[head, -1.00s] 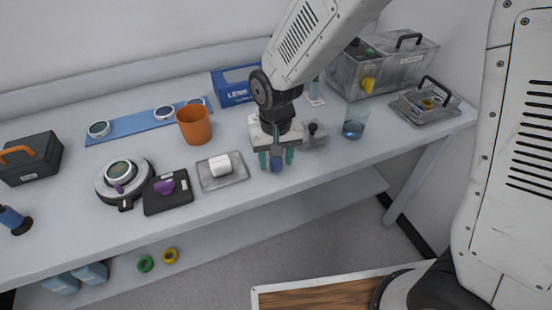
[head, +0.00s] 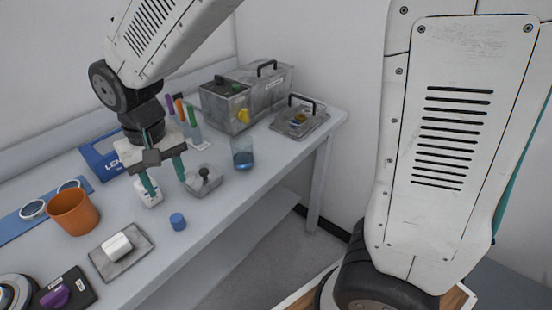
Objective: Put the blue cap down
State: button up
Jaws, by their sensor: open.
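The blue cap (head: 177,221) stands on the white bench near its front edge, free of the fingers. My gripper (head: 166,183) is open and empty, with teal fingers pointing down. It is above the bench, behind and a little left of the cap in the head view. A small white block with a dark mark (head: 148,193) is by the left fingertip; I cannot tell whether they touch.
A grey plate with a dark knob (head: 203,181) is right of the gripper. A grey tray (head: 104,263) holds a white roll (head: 117,246). An orange cup (head: 73,212), a glass with blue liquid (head: 242,154) and a grey tank (head: 225,106) stand around.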

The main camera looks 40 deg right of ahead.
jog(key=s+d+r, duration=0.4)
jog(key=d, duration=0.2)
jog(key=s+d+r, duration=0.4)
jog(key=d, duration=0.3)
jog(key=s+d+m+t, duration=0.1)
jog(key=s+d, duration=0.6)
jog(key=s, duration=0.4)
jog(key=shift+s+r, duration=0.2)
jog(key=shift+r, duration=0.15)
